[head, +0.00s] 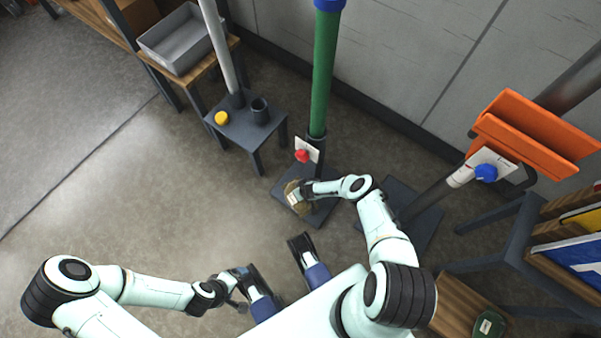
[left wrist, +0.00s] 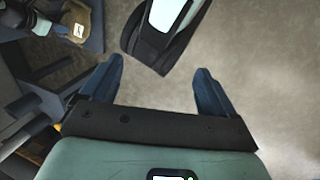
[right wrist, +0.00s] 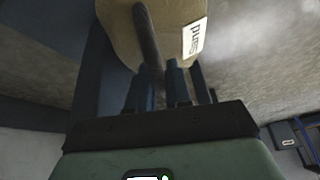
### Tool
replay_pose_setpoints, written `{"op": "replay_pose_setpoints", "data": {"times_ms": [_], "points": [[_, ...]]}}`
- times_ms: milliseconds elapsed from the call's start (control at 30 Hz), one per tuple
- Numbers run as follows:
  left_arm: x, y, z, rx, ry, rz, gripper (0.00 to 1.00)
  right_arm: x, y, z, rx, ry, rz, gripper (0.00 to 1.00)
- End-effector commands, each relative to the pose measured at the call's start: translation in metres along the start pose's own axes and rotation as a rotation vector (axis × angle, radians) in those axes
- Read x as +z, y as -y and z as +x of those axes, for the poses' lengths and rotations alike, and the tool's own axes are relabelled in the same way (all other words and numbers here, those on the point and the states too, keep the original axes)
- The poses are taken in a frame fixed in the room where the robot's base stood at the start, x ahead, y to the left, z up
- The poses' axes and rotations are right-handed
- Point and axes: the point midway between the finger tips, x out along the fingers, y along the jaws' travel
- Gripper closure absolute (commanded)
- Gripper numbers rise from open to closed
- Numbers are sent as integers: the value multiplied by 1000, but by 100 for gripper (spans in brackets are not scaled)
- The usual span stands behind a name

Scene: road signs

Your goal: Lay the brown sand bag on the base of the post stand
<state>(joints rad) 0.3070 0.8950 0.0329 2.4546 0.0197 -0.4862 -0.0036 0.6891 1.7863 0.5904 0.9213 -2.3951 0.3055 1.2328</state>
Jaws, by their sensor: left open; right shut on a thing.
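The brown sand bag (head: 294,203) has a white label and is at the left edge of the post stand's dark base (head: 323,214), under the green post (head: 323,75). My right gripper (head: 305,190) is shut on the bag's strap. In the right wrist view the bag (right wrist: 115,32) hangs off the fingertips (right wrist: 170,75). In the left wrist view the bag (left wrist: 78,24) appears over the dark base; I cannot tell whether it touches it. My left gripper (head: 240,278) is open and empty, low at the front, apart from the bag.
A small dark table (head: 248,128) with a yellow item (head: 221,118) and a dark cup (head: 260,110) stands left of the post. Another dark base (head: 425,225) with a slanted post and orange barrier (head: 530,135) is at right. The floor at left is clear.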

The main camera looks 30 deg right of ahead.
Motion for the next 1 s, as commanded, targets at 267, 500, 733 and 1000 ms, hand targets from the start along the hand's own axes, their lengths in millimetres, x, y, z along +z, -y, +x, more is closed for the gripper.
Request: {"op": "replay_pose_setpoints", "data": {"times_ms": [267, 500, 733, 1000], "points": [[-22, 6, 15, -4, -59, -6, 11, 4, -1, 14, -1, -3, -1, 100], [-43, 11, 27, -7, -117, -10, 11, 9, -1, 26, 0, -3, -1, 100], [-63, 16, 37, -10, -172, -14, 11, 14, -2, 38, 0, -3, -1, 100], [-73, 27, 53, -24, -192, -25, 11, 21, -3, 54, 0, -3, -2, 100]]}}
